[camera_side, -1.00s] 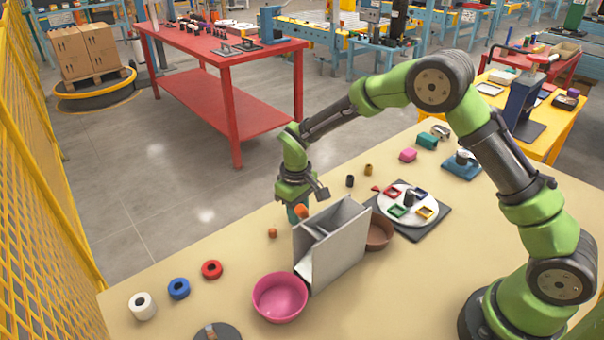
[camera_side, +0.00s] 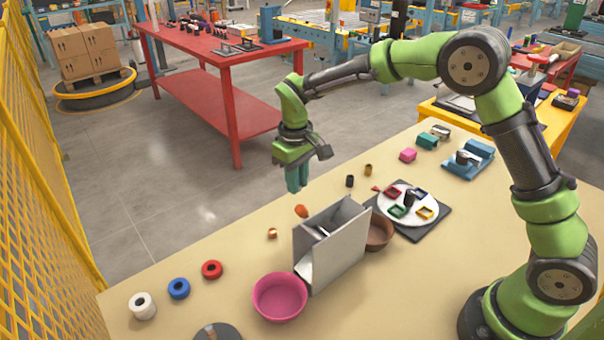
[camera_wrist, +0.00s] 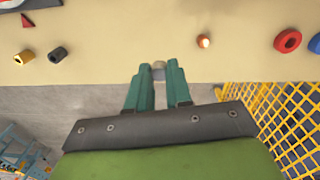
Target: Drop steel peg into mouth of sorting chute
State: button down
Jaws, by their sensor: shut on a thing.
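My gripper (camera_side: 297,188) hangs above the table's far edge, behind and left of the sorting chute, fingers pointing down. In the wrist view its teal fingers (camera_wrist: 159,72) are shut on a small pale grey-tan piece, which looks like the steel peg (camera_wrist: 158,70); only its end shows between the fingertips. The peg cannot be made out in the side view. The sorting chute (camera_side: 338,252) is a grey sheet-metal box with an open top and an inner slanted plate. It stands on the table, apart from my gripper, and does not show in the wrist view.
A pink bowl (camera_side: 280,299) and a brown bowl (camera_side: 380,233) flank the chute. An orange piece (camera_side: 301,211) shows by its back edge. A small copper piece (camera_side: 272,233), dark peg (camera_side: 349,181) and brass peg (camera_side: 368,169) stand nearby. Several rings lie at left.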

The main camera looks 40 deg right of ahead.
jog(key=shift+a+r, duration=0.25)
jog(key=s+a+r, duration=0.3)
jog(key=s+r, duration=0.8)
jog(key=s, duration=0.4)
jog(key=shift+a+f, duration=0.1)
jog(key=shift+w+f, duration=0.1)
jog(key=shift+f, duration=2.55)
jog(key=c, duration=1)
grip_release()
